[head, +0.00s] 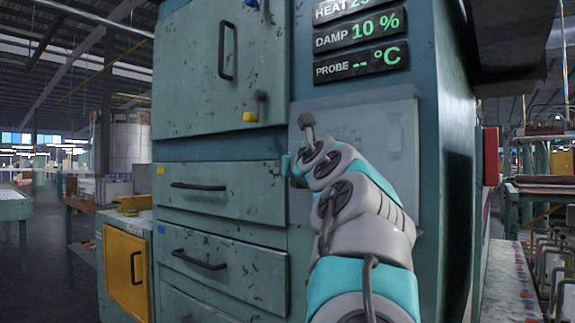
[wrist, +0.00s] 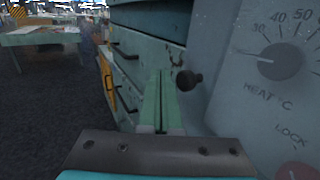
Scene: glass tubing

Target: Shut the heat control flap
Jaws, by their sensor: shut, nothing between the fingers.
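A pale grey panel (head: 395,130) sits on the cabinet front below the readouts. In the wrist view the grey panel at the right carries a heat dial (wrist: 275,62) and the word LOCK. I cannot tell from these views which surface is the flap or how far it stands open. A dark knob on a stem (wrist: 188,80) sticks out by the panel's left edge. A grey metal knob (head: 307,122) shows just above my wrist in the head view. My gripper (wrist: 160,75) is shut and empty, left of the dark knob and apart from it. My arm hides much of the panel.
The teal cabinet (head: 190,80) has a door with a handle above and several drawers (head: 225,190) at the left, their handles jutting out. A yellow door (head: 127,268) stands lower left. A red box (head: 490,155) is on the right side. Floor at far left is open.

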